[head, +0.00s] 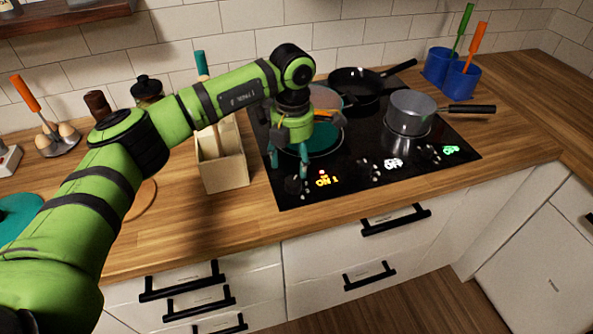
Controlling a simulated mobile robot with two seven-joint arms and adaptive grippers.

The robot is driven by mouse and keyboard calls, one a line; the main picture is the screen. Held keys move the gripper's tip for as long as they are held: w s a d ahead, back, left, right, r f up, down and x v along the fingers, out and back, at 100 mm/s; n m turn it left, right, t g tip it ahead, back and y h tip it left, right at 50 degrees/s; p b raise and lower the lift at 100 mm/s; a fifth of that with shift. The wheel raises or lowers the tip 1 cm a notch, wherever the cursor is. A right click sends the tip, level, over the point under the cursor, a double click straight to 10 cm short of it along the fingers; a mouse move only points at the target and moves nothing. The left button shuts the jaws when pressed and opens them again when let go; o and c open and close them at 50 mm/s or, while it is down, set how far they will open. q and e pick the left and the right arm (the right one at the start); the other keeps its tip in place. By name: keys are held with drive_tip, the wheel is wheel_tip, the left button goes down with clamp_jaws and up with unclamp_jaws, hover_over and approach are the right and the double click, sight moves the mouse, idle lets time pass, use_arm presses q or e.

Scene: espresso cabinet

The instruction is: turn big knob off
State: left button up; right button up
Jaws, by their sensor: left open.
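The black cooktop (345,180) has dark knobs along its front edge. The left knob (295,186) sits beside a glowing yellow "ON 1" label (327,179). The middle knob (368,170) has a white label that seems to read "OFF" (392,163). The right knob (432,154) has a green label, hard to read (451,150). My left gripper (289,160) is open, pointing down, just behind and above the left knob. Its teal fingers are apart with nothing seen between them. Whether they touch the cooktop is unclear. My right gripper is out of view.
A teal pan (326,143) is partly hidden behind my gripper. A black frying pan (357,84) and a steel saucepan (411,112) stand on the cooktop. A wooden utensil holder (224,174) stands close left. Blue cups (459,82) stand at right. Counter in front is clear.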

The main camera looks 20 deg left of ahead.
sight(293, 180)
use_arm(q)
drive_tip(key=f, duration=0.1)
drive_tip(key=f+p, duration=0.1)
drive_tip(key=f, duration=0.1)
drive_tip(key=shift+s+f+p, duration=0.15)
drive_tip(key=shift+s+p, duration=0.15)
drive_tip(key=shift+s, duration=0.05)
wheel_tip(293, 180, down, 3)
drive_tip(key=shift+w+r+p, duration=0.1)
drive_tip(key=shift+p, duration=0.3)
drive_tip(key=shift+f, duration=0.25)
drive_tip(key=c, duration=1.1)
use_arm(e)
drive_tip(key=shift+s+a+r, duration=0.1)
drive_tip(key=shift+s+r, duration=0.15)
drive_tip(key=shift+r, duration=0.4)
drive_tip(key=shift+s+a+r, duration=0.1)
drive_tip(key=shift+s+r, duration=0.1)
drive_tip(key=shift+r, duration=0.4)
